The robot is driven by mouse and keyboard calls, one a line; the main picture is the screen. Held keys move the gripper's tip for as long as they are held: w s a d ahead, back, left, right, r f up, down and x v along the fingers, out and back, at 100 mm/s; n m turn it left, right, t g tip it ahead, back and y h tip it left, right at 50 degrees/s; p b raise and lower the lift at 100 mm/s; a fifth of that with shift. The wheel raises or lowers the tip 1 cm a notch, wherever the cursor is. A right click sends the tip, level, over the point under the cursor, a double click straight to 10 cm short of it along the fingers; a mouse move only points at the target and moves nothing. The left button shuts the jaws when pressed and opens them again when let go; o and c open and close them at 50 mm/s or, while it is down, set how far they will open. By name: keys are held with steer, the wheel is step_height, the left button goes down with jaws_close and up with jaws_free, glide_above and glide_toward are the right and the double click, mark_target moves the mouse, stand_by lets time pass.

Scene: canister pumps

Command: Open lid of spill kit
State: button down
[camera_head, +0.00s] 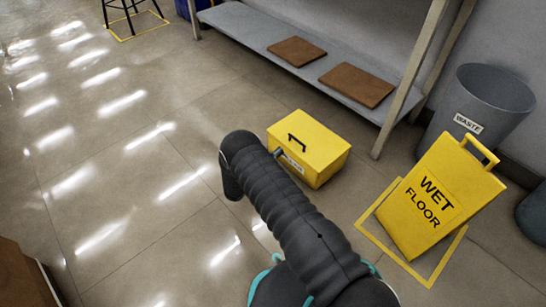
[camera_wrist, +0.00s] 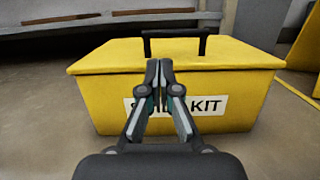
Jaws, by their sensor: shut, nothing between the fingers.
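The spill kit is a yellow box (camera_head: 322,168) on the floor in the head view, with its lid down and a black handle on top. In the wrist view the yellow spill kit (camera_wrist: 100,105) fills the middle, with a white label ending in "KIT" partly hidden by my fingers. The lid (camera_wrist: 215,52) lies flat, and the black handle (camera_wrist: 173,34) stands up on it. My gripper (camera_wrist: 159,68) is shut and empty, in front of the box face with its fingertips near the lid's front edge. I cannot tell whether they touch.
A yellow wet floor sign (camera_head: 430,195) stands right of the kit inside a yellow floor outline. A grey waste bin (camera_head: 490,100) is behind it. A low shelf (camera_head: 250,32) with brown boards runs behind the kit.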

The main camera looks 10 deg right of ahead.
mark_target(287, 147)
steer(key=shift+x, duration=2.75)
steer(key=shift+r, duration=0.15)
